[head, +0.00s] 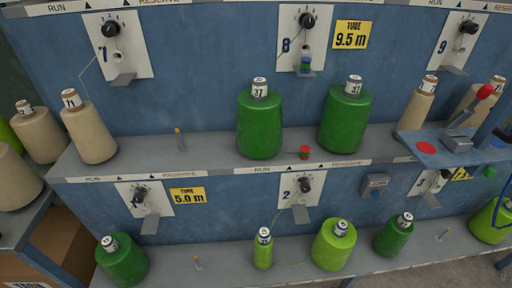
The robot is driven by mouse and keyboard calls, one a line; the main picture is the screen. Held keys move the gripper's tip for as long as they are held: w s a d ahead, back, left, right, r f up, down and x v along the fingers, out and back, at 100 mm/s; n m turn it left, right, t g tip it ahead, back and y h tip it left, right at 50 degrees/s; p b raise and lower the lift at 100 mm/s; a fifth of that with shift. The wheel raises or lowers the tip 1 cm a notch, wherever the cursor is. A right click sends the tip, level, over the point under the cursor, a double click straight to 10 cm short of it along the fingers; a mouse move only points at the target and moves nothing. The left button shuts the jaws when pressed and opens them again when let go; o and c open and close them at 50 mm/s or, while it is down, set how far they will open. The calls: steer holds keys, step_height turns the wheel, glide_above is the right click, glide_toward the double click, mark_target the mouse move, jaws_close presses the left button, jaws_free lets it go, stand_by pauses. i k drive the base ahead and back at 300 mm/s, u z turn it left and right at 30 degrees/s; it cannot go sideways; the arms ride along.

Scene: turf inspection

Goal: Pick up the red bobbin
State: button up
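A small red piece that looks like the red bobbin (304,152) sits on the upper shelf, between two large dark green cones. The left green cone (259,125) and the right green cone (346,118) stand upright and are marked 37. A thin line runs along the shelf between the left cone and the red piece. The red piece is too small to make out in detail.
The upper shelf (215,145) has bare room around a thin peg (180,139). Beige cones (88,130) and lower green cones (334,245) stand around.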

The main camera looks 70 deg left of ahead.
mark_target(305, 149)
steer(key=u, duration=2.1)
steer(key=i, duration=0.4)
steer(key=z, duration=0.75)
